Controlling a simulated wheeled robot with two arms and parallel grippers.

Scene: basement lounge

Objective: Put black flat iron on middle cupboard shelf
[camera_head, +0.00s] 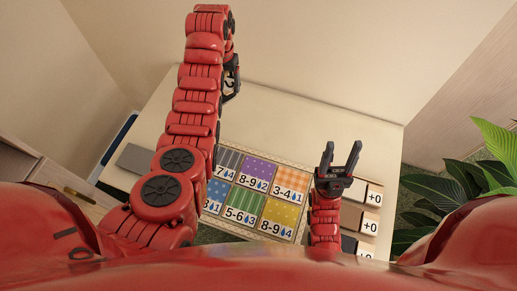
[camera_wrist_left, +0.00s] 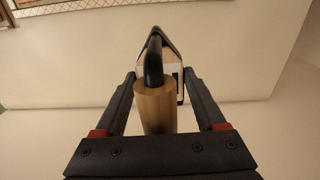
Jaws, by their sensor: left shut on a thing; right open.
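My left gripper (camera_head: 231,84) is high above the table's far part, partly hidden behind my red left arm. In the left wrist view its two fingers stand on either side of a wooden handle (camera_wrist_left: 156,108), shut on the black flat iron (camera_wrist_left: 178,50). The iron is not clearly visible in the head view. My right gripper (camera_head: 343,160) is open and empty, pointing up above the table's right part. No cupboard shelf can be made out.
A pale table (camera_head: 280,120) holds a mat of coloured number squares (camera_head: 258,172). Boxes marked "+0" (camera_head: 369,198) are at its right. A green plant (camera_head: 460,180) stands at right. A wooden cabinet front with a brass handle (camera_head: 77,194) is at lower left. Walls close the far side.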

